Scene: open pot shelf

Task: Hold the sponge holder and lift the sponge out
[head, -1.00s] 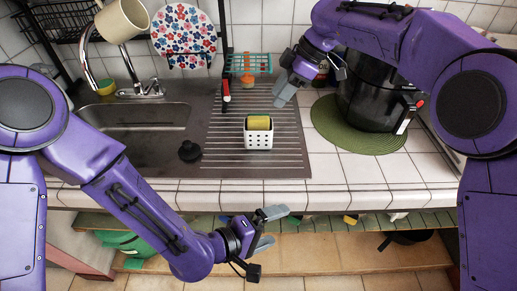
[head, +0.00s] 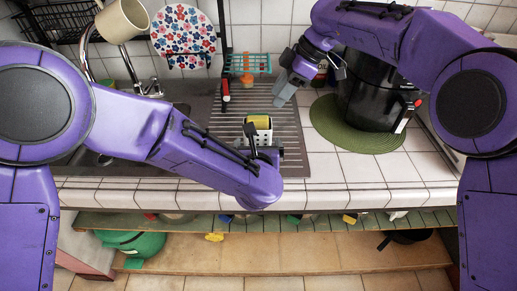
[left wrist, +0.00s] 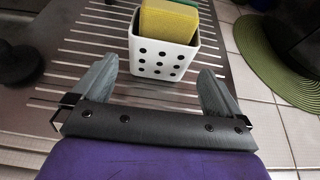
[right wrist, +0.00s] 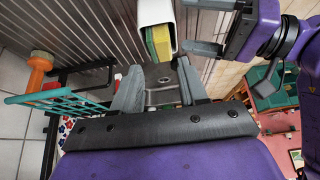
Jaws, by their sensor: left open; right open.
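The white perforated sponge holder (head: 264,137) stands on the ribbed drainboard, partly hidden by my left arm in the head view. A yellow sponge (head: 259,121) with a green layer (left wrist: 178,5) sticks up out of it. My left gripper (left wrist: 158,72) is open, with its fingers low on either side of the holder's near face; I cannot tell whether they touch it. My right gripper (head: 283,88) is open and empty, above and behind the holder. In the right wrist view, the holder (right wrist: 153,12) and sponge (right wrist: 160,42) lie beyond its fingers (right wrist: 158,68).
A black appliance (head: 370,95) stands on a round green mat (head: 340,133) at the right. A teal rack (head: 250,63), a brush and a red-handled tool (head: 225,92) are behind the holder. The sink lies left, behind my left arm. The tiled counter at front right is clear.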

